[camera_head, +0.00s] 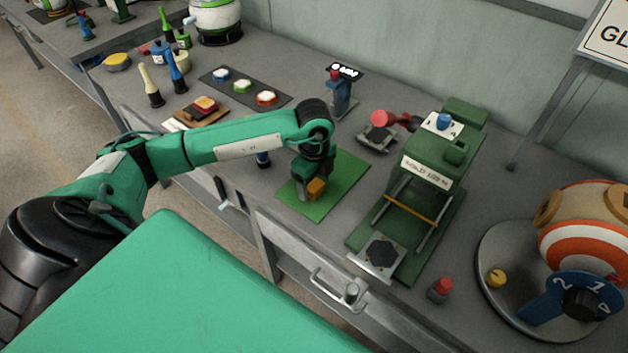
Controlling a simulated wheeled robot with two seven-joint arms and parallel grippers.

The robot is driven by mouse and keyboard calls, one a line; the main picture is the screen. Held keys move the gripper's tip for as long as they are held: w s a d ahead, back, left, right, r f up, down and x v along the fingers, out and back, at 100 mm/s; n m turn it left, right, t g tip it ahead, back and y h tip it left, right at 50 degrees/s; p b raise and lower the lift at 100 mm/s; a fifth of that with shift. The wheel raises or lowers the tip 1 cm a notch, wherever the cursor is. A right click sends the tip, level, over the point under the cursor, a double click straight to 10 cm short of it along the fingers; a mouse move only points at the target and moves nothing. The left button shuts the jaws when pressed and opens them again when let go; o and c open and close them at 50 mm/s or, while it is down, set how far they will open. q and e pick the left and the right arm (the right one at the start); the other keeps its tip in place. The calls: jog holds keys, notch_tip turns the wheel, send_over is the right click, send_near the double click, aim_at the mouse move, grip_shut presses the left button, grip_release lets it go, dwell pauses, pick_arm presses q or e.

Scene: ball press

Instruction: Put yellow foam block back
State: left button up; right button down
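A small yellow-orange block (317,188), which looks like the foam block, is at the fingers of my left gripper (309,190), over the green mat (345,180). My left arm reaches in from the left and the gripper points down. A dark finger shows to the left of the block; the other finger is mostly hidden. I cannot tell whether the fingers press on the block, or whether it touches the mat. My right gripper is out of view.
A green press machine (430,165) stands right of the mat. A round metal plate (497,250) with a striped ball (590,238) is at far right. A dark strip with coloured buttons (214,75) lies behind my arm. A red button (441,288) is near the front edge.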

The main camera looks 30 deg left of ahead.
aim_at(314, 184)
pick_arm(q)
jog(key=shift+r, duration=0.15)
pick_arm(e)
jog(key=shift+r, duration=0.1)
pick_arm(q)
jog(key=shift+r, duration=0.3)
notch_tip(314, 184, up, 12)
jog(key=b, duration=0.1)
jog(key=shift+f, duration=0.25)
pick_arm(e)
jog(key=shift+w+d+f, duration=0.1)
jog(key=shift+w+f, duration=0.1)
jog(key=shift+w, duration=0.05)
